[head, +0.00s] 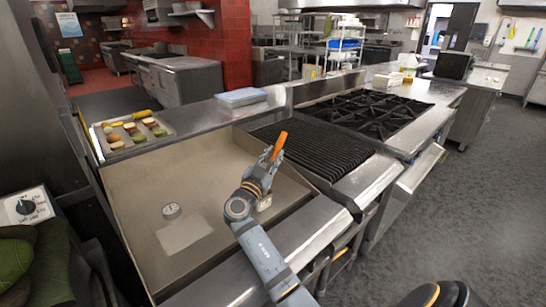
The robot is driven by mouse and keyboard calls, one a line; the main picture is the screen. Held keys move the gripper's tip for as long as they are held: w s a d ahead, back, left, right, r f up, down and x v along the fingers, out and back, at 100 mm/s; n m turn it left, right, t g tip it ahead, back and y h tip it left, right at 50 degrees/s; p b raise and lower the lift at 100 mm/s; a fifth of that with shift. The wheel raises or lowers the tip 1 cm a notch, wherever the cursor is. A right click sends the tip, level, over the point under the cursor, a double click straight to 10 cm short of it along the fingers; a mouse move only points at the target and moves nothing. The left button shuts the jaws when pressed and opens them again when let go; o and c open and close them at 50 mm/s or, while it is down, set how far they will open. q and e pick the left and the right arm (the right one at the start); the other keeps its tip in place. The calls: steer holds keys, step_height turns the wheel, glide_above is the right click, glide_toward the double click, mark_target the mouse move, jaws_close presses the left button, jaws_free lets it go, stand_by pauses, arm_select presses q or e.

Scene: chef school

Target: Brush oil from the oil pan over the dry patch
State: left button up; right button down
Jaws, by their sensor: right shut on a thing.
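My right gripper (265,171) is above the right part of the flat griddle (135,193), with its arm coming in from the bottom. It is shut on an orange-handled tool, probably the brush (279,146), whose handle sticks up past the fingers. The brush's bristles cannot be made out. A small pale metal container, perhaps the oil pan (265,203), shows partly behind my wrist. A lighter rectangle, the dry patch (184,234), lies on the griddle to the left of my arm. My left gripper is out of view.
A tray (98,143) of colourful food stands at the back left. A ribbed grill (315,150) and black burners (375,110) are to the right. The griddle has raised metal walls.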

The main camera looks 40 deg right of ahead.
steer(key=shift+f+b, duration=0.2)
steer(key=shift+b, duration=0.55)
stand_by(1.5)
stand_by(0.5)
step_height(320, 180, up, 7)
steer(key=p, duration=0.1)
steer(key=shift+r, duration=0.15)
stand_by(0.4)
stand_by(0.4)
